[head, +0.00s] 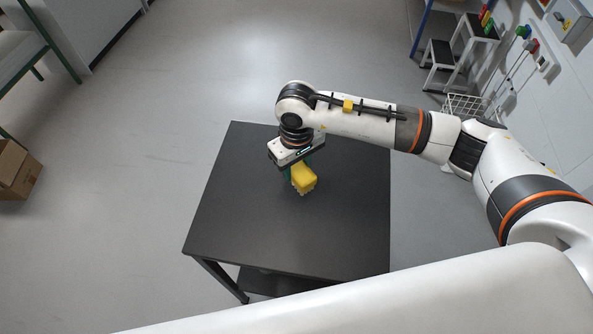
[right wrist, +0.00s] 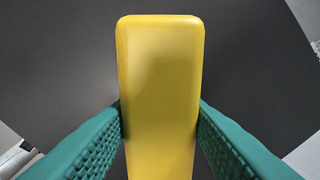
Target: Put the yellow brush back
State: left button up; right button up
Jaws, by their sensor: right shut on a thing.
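The yellow brush (head: 304,179) is in my right gripper (head: 299,172), over the middle of the black table (head: 240,200) in the head view. Its bristles point down toward the tabletop; I cannot tell whether they touch it. In the right wrist view the brush's smooth yellow back (right wrist: 160,90) stands between the two green ribbed fingers of the right gripper (right wrist: 161,125), which press on its sides. My left gripper is not in view.
The rest of the black tabletop is clear. A small step stool (head: 440,62), a white wire basket (head: 470,105) and wall-hung brushes (head: 522,32) are at the upper right. A cardboard box (head: 17,170) lies at the far left. The grey floor between is free.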

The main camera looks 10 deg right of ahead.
aim_at(296, 174)
notch_tip(296, 174, down, 4)
jog(key=shift+r+p, duration=0.25)
jog(key=shift+p, duration=0.1)
jog(key=o, duration=0.9)
jog(key=shift+r, duration=0.1)
notch_tip(296, 174, up, 12)
jog(key=b, duration=0.3)
jog(key=shift+s, duration=0.1)
